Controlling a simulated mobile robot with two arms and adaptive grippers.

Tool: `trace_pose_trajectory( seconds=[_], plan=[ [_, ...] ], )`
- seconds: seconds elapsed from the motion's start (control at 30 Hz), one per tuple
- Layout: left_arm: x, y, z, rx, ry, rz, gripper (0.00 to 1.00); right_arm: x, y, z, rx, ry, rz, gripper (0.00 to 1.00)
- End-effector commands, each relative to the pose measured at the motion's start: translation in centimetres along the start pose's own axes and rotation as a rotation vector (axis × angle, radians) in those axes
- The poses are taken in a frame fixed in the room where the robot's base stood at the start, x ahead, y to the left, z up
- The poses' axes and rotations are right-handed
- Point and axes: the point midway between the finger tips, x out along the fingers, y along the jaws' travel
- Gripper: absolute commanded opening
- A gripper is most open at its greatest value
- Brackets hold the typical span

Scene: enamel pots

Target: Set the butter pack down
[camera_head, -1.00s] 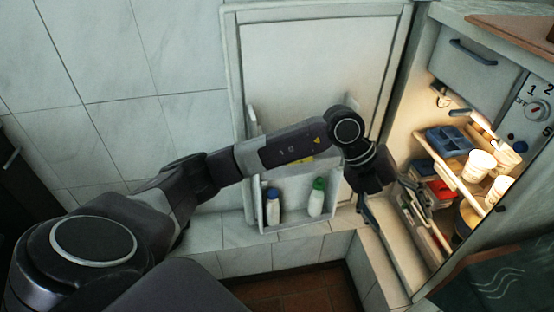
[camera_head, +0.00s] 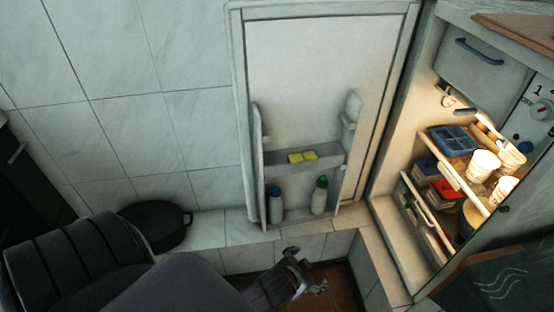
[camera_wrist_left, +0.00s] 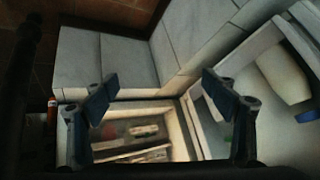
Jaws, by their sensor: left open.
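A yellow pack (camera_head: 302,157), which looks like the butter pack, lies on the upper shelf of the open fridge door. It appears as two yellow blocks side by side; I cannot tell if they are one pack or two. My left gripper (camera_head: 312,286) is low in front of the door, above the floor, apart from the pack. In the left wrist view its two fingers stand wide apart (camera_wrist_left: 160,86) with nothing between them. My right gripper is not in view.
The fridge door (camera_head: 320,75) stands open. Its lower shelf holds a blue-capped bottle (camera_head: 276,204) and a green-capped bottle (camera_head: 319,197). Inside the lit fridge are a blue tray (camera_head: 451,140), white tubs (camera_head: 482,165) and a red box (camera_head: 446,190). A black pan (camera_head: 155,222) stands at left.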

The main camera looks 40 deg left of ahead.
Motion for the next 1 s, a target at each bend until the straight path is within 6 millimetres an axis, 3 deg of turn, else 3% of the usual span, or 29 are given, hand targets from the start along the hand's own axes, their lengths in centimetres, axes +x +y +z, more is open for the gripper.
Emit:
trace_pose_trajectory(
  seconds=[0.03, 0.1, 0.2, 0.3, 0.9, 1.0],
  plan=[
    [-0.6, 1.1, 4.2, -0.023, -0.106, 0.032, 0.79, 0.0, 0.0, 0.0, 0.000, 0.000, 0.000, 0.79],
    [-1.6, 2.6, 8.8, -0.045, -0.231, 0.076, 0.79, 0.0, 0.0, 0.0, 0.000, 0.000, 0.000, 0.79],
    [-3.2, 4.2, 13.3, -0.063, -0.355, 0.130, 0.79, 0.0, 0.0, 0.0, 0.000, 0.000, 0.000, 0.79],
    [-4.2, 5.2, 15.5, -0.073, -0.418, 0.162, 0.79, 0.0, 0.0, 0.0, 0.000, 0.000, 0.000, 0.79],
    [-4.4, 5.4, 16.0, -0.073, -0.434, 0.170, 0.79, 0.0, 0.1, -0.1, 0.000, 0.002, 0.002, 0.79],
    [-3.6, 5.4, 14.3, -0.076, -0.373, 0.169, 0.79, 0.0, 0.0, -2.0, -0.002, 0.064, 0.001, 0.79]
  ],
)
